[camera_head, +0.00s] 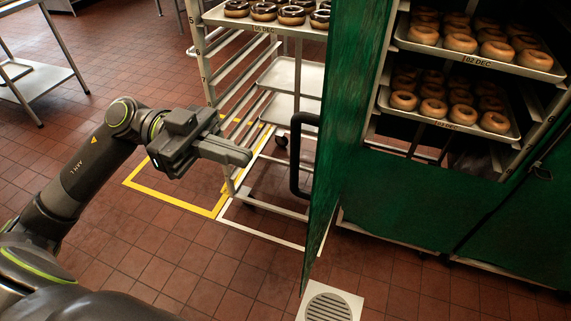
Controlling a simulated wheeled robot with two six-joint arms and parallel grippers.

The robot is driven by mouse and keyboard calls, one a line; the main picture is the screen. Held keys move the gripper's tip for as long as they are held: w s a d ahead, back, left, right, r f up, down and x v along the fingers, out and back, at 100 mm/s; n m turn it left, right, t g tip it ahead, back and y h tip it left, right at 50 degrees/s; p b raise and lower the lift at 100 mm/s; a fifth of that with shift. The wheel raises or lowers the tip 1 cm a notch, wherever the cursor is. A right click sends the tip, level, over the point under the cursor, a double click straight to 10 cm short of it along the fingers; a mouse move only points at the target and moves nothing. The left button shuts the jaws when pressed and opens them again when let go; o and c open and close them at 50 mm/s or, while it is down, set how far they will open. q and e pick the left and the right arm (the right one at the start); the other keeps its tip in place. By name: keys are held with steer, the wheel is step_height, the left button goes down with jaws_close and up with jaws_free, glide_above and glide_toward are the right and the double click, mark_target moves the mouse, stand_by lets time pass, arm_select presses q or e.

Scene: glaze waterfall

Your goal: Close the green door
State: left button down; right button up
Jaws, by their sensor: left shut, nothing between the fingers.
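The green door (344,135) stands open, seen nearly edge-on near the middle of the view, swung out from the green cabinet (410,200). Its black handle (296,155) is on the door's left face. My left gripper (245,156) is shut and empty, pointing right, a short gap to the left of the handle in the picture. Whether it is at the handle's depth I cannot tell. My right gripper is not in view.
A metal rack (215,90) with a tray of glazed doughnuts (290,14) stands behind my left gripper. Trays of plain doughnuts (460,110) sit inside the cabinet. A floor drain (329,305) lies below the door. A steel table (40,65) is at the far left.

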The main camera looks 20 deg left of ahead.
mark_target(308, 178)
arm_select(q)
steer(key=d, duration=0.3)
steer(key=d+p, duration=0.1)
steer(key=d, duration=0.2)
steer(key=shift+s+d+r, duration=0.1)
steer(key=shift+s, duration=0.1)
steer(key=shift+d, duration=1)
